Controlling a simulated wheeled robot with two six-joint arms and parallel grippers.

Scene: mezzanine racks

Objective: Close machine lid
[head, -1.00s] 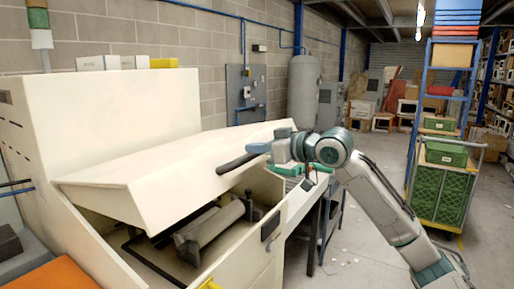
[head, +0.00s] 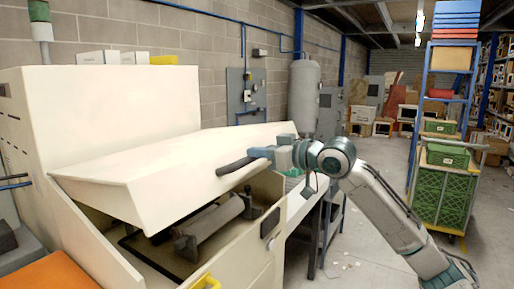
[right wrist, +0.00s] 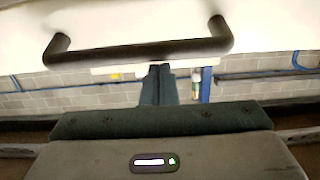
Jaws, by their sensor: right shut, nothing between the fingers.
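The cream machine lid (head: 150,178) is partly open, tilted over the machine body (head: 255,240). A gap below its front edge shows a grey roller (head: 213,220) inside. A black bar handle (head: 240,164) is on the lid's front face; it also spans the right wrist view (right wrist: 140,52). My right gripper (head: 257,152) is at the far end of the handle in the head view. Its fingers are together and empty; in the right wrist view the fingertips (right wrist: 160,68) lie just below the bar. I cannot tell whether they touch it. My left gripper is not in view.
A work table (head: 320,205) stands beyond the machine. A blue rack trolley with green crates (head: 443,198) stands at the right. An orange surface (head: 50,272) is at the lower left.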

